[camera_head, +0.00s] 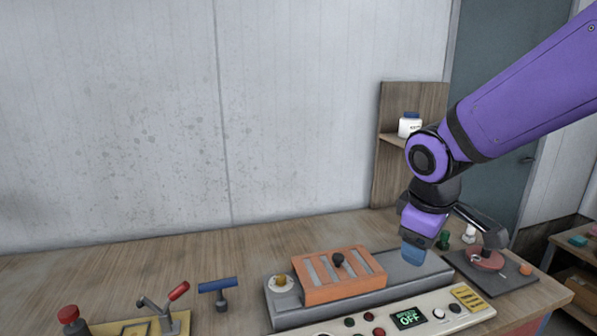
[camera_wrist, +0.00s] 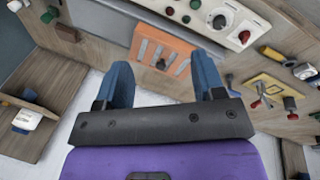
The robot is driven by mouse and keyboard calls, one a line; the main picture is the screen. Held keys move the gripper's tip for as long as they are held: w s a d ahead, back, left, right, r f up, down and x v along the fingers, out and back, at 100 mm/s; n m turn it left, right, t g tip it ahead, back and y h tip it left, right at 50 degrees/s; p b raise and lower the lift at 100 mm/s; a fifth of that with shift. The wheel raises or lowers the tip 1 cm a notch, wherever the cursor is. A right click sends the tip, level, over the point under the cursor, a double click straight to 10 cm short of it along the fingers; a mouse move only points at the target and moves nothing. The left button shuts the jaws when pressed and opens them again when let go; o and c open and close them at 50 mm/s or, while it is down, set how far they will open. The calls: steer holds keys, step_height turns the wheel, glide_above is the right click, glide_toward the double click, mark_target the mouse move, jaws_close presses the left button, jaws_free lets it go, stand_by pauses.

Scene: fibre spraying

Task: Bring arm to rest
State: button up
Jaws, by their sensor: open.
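My gripper (camera_head: 412,254) hangs from the purple arm at the right in the head view, blue fingers pointing down. It is above the right part of the grey base and apart from the orange slotted block (camera_head: 345,278). In the wrist view my gripper (camera_wrist: 161,60) has its two blue fingers spread wide with nothing between them. The orange block (camera_wrist: 160,52) shows beyond the fingers there. The arm reaches in from the upper right and covers part of the wall.
A control panel (camera_head: 365,318) with a display reading OFF lies along the bench front. A black-based device (camera_head: 490,272) stands at the right. A white jar (camera_head: 409,125) sits on a wooden wall shelf (camera_head: 392,147). Levers and a blue-handled tool (camera_head: 218,288) are at left. The rear left bench is clear.

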steer(key=s+d+r+m+t, duration=0.1)
steer(key=s+d+r+m, duration=0.3)
steer(key=s, duration=0.3)
steer(key=s+d+r+m+t+y, duration=0.1)
steer(key=s+d+r+m, duration=0.4)
steer(key=s, duration=0.2)
steer(key=shift+s+r, duration=0.25)
steer(key=shift+s, duration=0.1)
steer(key=shift+d, duration=0.1)
